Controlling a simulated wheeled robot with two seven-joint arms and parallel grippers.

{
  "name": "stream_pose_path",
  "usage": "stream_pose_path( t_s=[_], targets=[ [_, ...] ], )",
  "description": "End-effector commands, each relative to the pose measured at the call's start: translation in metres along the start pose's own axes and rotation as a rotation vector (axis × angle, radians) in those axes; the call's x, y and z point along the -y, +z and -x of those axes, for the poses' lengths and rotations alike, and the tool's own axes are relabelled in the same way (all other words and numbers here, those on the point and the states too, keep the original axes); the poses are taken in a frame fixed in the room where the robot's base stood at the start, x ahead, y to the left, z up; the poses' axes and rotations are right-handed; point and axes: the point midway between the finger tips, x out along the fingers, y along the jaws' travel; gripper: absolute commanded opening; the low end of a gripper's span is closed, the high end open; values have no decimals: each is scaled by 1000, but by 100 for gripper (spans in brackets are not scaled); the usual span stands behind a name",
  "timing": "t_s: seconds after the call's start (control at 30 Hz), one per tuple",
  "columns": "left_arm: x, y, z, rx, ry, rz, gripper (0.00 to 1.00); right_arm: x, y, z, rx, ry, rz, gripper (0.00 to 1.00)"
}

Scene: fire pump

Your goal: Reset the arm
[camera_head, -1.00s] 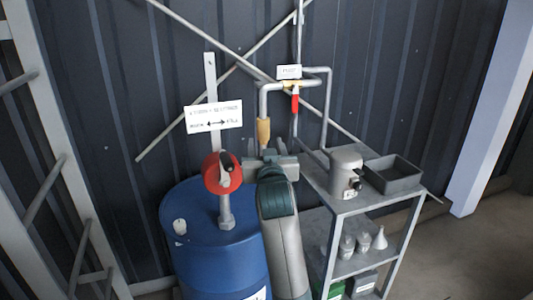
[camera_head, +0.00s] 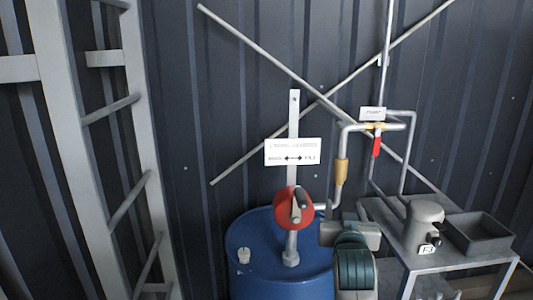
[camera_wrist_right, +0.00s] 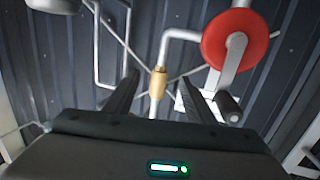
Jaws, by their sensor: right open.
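My right gripper (camera_head: 350,234) is in the lower middle of the head view, right of the red pump (camera_head: 293,208) and apart from it. My right forearm reaches up from the bottom edge below it. In the right wrist view the two dark fingers of my right gripper (camera_wrist_right: 162,100) stand wide apart with nothing held. The yellow pipe sleeve (camera_wrist_right: 157,83) shows beyond the gap between them, and the red pump wheel (camera_wrist_right: 235,40) is at upper right. My left arm and gripper are not in view.
The pump stands on a blue drum (camera_head: 265,262). A metal shelf (camera_head: 440,258) at right carries a grey canister (camera_head: 423,225) and a dark tray (camera_head: 480,234). Pipes with a red valve handle (camera_head: 376,146) run behind. A ladder-like frame (camera_head: 85,130) stands at left.

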Motion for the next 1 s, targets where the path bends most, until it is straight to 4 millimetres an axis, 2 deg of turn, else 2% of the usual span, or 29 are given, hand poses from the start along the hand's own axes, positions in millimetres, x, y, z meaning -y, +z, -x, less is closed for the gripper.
stream_pose_path(
  t_s=[0.03,0.17,0.27,0.4,0.47,0.6,0.7,0.8,1.0],
  targets=[
    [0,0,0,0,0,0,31,-3,23,6,39,-4,10,50],
    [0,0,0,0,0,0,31,-12,88,29,156,-22,36,50],
    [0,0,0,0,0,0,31,-21,144,57,264,-41,61,50],
    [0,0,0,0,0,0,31,-33,218,106,421,-75,98,50],
    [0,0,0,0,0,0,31,-38,248,130,490,-91,114,50],
    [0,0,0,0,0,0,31,-51,308,192,648,-132,153,50],
    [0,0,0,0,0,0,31,-61,344,240,761,-165,179,50],
    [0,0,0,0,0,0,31,-68,370,283,854,-196,200,50],
    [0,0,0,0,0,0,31,-79,398,343,980,-240,229,50]
  ],
)
